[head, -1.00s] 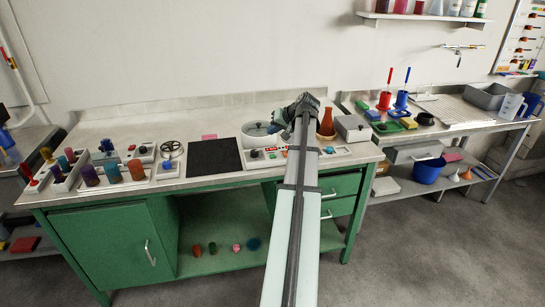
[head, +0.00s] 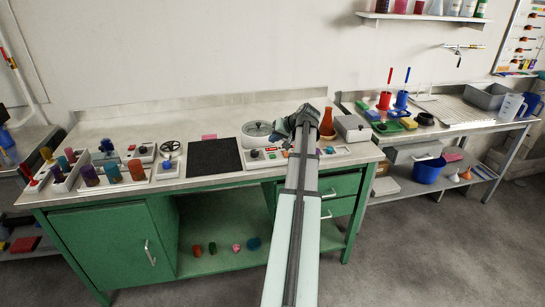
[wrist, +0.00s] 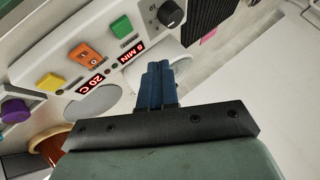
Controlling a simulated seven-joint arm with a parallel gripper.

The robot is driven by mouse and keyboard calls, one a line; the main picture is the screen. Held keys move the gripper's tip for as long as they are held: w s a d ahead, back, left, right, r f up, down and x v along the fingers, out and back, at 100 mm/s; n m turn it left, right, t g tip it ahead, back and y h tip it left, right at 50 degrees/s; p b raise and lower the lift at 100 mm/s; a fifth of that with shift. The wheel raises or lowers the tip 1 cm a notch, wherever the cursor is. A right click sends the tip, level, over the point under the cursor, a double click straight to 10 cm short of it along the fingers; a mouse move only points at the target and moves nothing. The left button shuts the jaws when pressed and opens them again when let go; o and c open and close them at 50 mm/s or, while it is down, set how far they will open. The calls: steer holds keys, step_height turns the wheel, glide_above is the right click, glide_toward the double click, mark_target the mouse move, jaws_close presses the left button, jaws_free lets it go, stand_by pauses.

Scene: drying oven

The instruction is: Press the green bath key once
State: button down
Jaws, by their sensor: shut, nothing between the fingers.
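The green bath key (wrist: 122,26) shows on the white sloped control panel (wrist: 60,30) in the wrist view, between the black knob (wrist: 170,12) and the orange key (wrist: 82,53). My gripper (wrist: 157,66) has its blue fingers together and empty. In the wrist picture its tips appear below and right of the green key, with a visible separation; whether they are above the panel's height I cannot tell. In the head view my gripper (head: 281,132) is over the back part of the panel (head: 245,163), and my arm hides part of the panel.
A round bath lid (head: 255,130) and an orange-brown bottle (head: 327,122) stand behind the panel. A black mat (head: 213,156) lies to its left.

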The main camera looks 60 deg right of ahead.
mark_target(275, 156)
steer(key=shift+f, duration=2.2)
steer(key=shift+f, duration=0.2)
stand_by(0.3)
steer(key=shift+f, duration=0.25)
steer(key=shift+f, duration=0.4)
stand_by(0.9)
steer(key=shift+r, duration=0.85)
steer(key=shift+r, duration=0.1)
steer(key=shift+r, duration=2.4)
